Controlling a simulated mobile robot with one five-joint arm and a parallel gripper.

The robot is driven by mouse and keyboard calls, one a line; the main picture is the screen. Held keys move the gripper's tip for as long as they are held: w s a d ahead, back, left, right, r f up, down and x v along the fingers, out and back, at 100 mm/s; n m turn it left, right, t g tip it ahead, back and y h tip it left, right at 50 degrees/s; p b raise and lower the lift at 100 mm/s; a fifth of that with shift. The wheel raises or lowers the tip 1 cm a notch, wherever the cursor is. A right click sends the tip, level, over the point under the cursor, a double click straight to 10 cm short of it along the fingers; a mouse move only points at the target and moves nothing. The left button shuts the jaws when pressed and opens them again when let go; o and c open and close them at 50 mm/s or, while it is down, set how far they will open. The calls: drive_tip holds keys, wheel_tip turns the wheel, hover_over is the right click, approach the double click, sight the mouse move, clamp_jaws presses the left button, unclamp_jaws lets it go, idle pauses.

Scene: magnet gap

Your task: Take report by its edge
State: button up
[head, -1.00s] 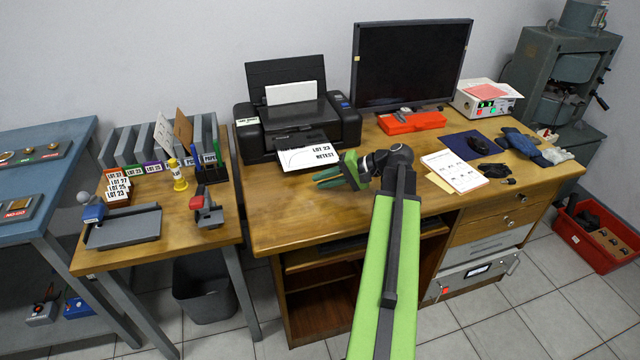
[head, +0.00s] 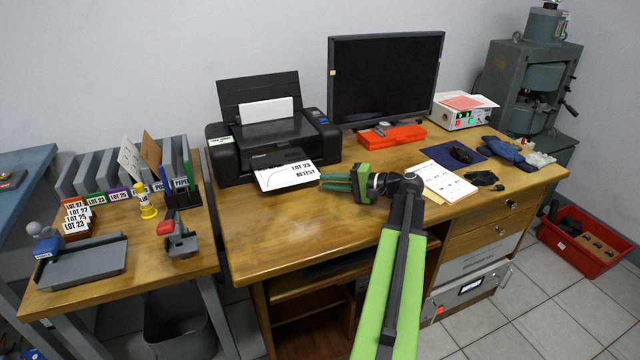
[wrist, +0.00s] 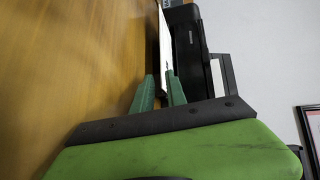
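The report (head: 287,176) is a white printed sheet marked "LOT 23 RETEST". It sticks out of the front of the black printer (head: 262,140) over the wooden desk. My gripper (head: 322,181) has green fingers and points left at the sheet's right edge, very near it. In the wrist view the fingers (wrist: 160,76) are parted, and the sheet (wrist: 164,38) shows edge-on as a thin white strip just beyond and between the tips. I cannot tell whether a tip touches it.
The desk (head: 250,228) is clear in front of the printer. A monitor (head: 385,80) and a red case (head: 392,135) stand behind my gripper. A printed paper (head: 446,181) lies to its right. A side table (head: 120,275) with a file rack is at left.

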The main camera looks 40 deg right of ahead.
drive_tip(key=shift+x, duration=1.3)
drive_tip(key=shift+c, duration=0.3)
clamp_jaws()
